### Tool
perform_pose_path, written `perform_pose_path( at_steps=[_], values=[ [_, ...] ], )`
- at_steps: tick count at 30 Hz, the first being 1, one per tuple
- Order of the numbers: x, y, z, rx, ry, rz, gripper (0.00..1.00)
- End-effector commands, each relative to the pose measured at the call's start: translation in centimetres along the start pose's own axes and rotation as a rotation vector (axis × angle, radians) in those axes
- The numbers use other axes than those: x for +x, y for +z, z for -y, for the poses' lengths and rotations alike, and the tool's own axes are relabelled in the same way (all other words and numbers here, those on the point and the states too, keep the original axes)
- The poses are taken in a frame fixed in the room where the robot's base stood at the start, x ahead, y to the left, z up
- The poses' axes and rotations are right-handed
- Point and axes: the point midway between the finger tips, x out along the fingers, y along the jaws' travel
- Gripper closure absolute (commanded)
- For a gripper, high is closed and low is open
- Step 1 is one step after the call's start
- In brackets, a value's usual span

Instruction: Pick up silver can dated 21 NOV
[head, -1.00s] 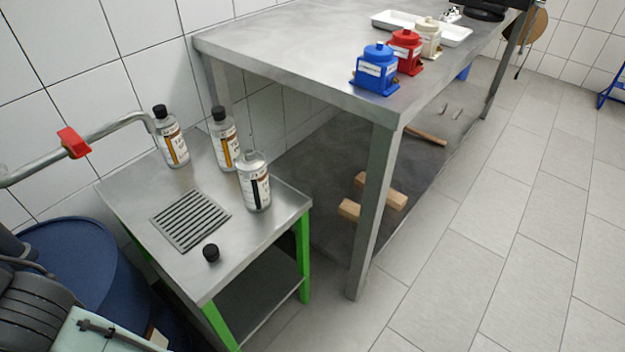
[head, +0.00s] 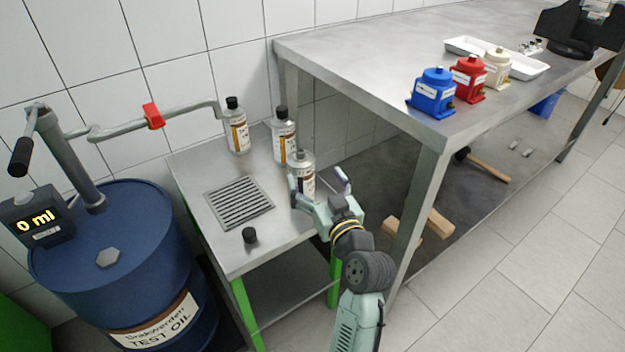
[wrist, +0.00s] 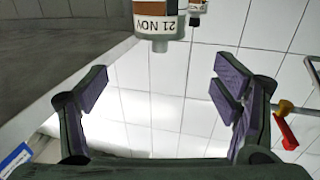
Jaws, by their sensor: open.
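A silver can (head: 301,178) without a cap stands upright on the small steel table, nearest my gripper. In the wrist view the can (wrist: 158,22) shows a white label reading 21 NOV, at the top of the picture. My gripper (head: 318,182) is open and empty beside this can, with part of the can hidden behind a finger. In the wrist view my gripper's fingers (wrist: 162,86) are spread wide, and the can lies beyond the gap between them.
Two other silver cans with black caps, one at the back (head: 236,128) and one in the middle (head: 284,140), stand behind. A loose black cap (head: 250,235) lies near a drain grate (head: 240,203). A large workbench (head: 390,85) is to the right, a blue barrel (head: 140,250) to the left.

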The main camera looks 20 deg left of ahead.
Motion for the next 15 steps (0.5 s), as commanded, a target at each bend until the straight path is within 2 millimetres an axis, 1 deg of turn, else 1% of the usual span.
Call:
perform_pose_path(
  at_steps=[2,9,15],
  values=[
    [0.5,0.3,-0.2,0.005,0.0,0.011,0.19],
    [4.2,0.3,-0.2,0.004,-0.001,0.011,0.19],
    [5.8,0.4,-0.1,0.004,0.0,0.011,0.19]
  ],
)
